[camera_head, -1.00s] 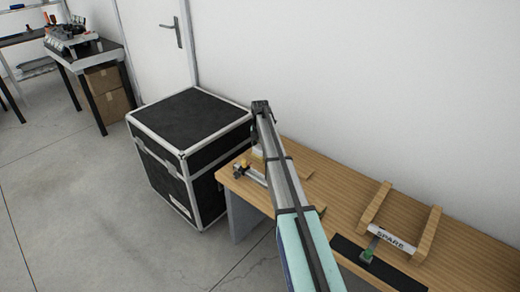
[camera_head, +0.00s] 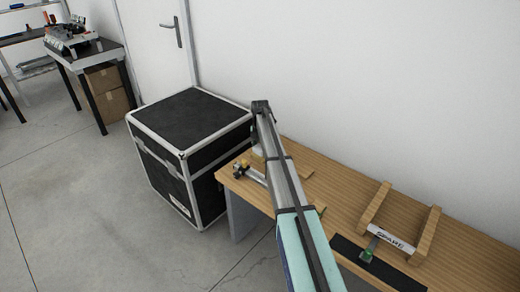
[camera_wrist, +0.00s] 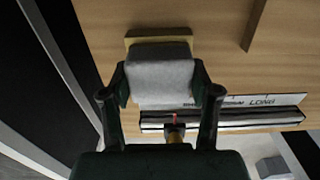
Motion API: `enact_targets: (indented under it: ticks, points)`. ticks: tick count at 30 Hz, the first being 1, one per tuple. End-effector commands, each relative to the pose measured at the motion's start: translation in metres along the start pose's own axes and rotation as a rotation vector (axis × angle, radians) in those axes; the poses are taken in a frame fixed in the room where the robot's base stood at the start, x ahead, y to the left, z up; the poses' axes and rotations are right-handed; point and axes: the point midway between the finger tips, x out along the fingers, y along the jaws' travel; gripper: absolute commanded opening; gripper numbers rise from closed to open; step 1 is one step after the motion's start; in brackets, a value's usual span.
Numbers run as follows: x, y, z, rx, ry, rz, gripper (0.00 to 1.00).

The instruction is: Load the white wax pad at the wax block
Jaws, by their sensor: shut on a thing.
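In the wrist view, my gripper (camera_wrist: 161,88) has its two dark fingers closed on the sides of a pale grey-white pad (camera_wrist: 160,78), which looks like the white wax pad. A yellowish block (camera_wrist: 158,34), likely the wax block, shows just beyond the pad's far edge on the wooden bench. The pad overlaps it in the picture; I cannot tell whether they touch. In the head view my arm reaches over the bench's left end and hides most of my gripper. A small pale piece there may be the pad.
The wooden bench (camera_head: 335,188) carries a rack with a bar marked SPARE (camera_head: 390,240) and a dark strip with a green piece (camera_head: 368,250). A black case (camera_head: 190,120) stands left of the bench. A striped bar (camera_wrist: 250,117) and LONG label lie nearby.

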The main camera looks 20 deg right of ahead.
Motion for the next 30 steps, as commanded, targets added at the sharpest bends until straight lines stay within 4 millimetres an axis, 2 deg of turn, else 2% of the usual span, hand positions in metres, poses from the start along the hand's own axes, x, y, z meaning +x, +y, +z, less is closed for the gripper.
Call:
enact_targets:
  ticks: [24, 30]
  points:
    - [-0.062, 0.001, 0.001, 0.000, -0.002, 0.002, 0.34]
    - [-0.069, 0.001, 0.000, 0.000, -0.002, 0.002, 0.34]
